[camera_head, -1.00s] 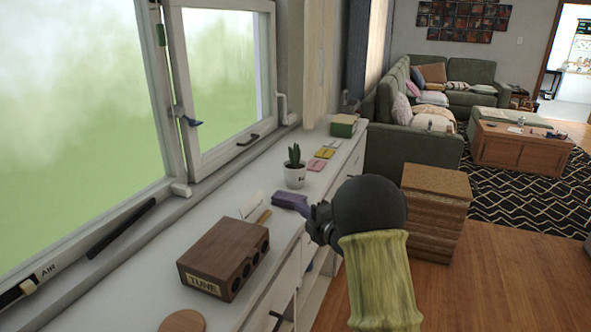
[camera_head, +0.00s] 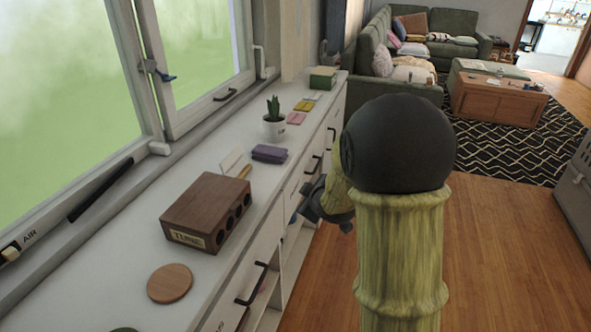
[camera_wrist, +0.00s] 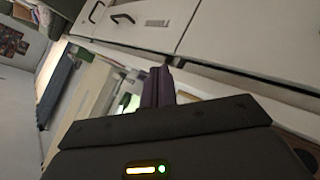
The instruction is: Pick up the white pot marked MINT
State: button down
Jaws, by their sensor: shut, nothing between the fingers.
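A white pot (camera_head: 275,130) with a green spiky plant stands upright on the white counter under the window. It has small dark marking on its front, too small to read. No other white pot shows in the head view. My gripper (camera_head: 303,212) is in front of the drawer fronts, nearer to me than the pot and apart from it. It is partly hidden behind my arm. In the wrist view, the dark gripper body fills the bottom, with what look like its closed fingers (camera_wrist: 157,88) pointing towards the drawers. I cannot make out the pot there.
The counter (camera_head: 215,278) holds a wooden TUNE box (camera_head: 206,212), a round wooden disc (camera_head: 170,283), a purple folded cloth (camera_head: 269,153) and a green box (camera_head: 322,78). Drawers with handles line its front. Wooden floor (camera_head: 500,240) is open at right, beside a grey crate (camera_head: 575,185).

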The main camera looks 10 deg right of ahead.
jog(key=s+a+f+m+g, duration=0.1)
jog(key=s+m+g, duration=0.3)
jog(key=s, duration=0.8)
jog(key=s+a+f+m+g, duration=0.2)
jog(key=s+f+m+g, duration=0.1)
jog(key=s, duration=0.9)
jog(key=m+g, duration=0.1)
jog(key=m, duration=0.1)
jog(key=shift+f+m+g, duration=0.3)
jog(key=shift+f, duration=0.05)
